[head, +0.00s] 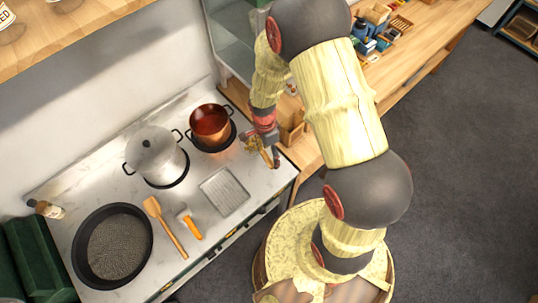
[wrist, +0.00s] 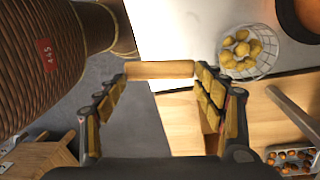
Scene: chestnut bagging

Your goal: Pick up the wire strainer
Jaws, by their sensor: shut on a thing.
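The wire strainer (wrist: 247,72) shows at the upper right of the wrist view, a pale wire bowl holding several yellowish chestnuts (wrist: 242,48). Its light wooden handle (wrist: 160,70) lies crosswise between my fingertips. My gripper (wrist: 160,82) is shut on this handle. The right finger hides where the handle meets the bowl. In the head view the strainer (head: 251,142) is small, at the right end of the stove top, beside my gripper (head: 272,158). I cannot tell whether it touches the surface.
A copper pot (head: 210,122) stands close left of the strainer, with a steel pot (head: 154,155) beyond. A metal rack (head: 223,191), a brush (head: 188,222), a spatula (head: 165,225) and a black pan (head: 85,259) lie nearer. A tray of chestnuts (wrist: 291,171) shows lower right.

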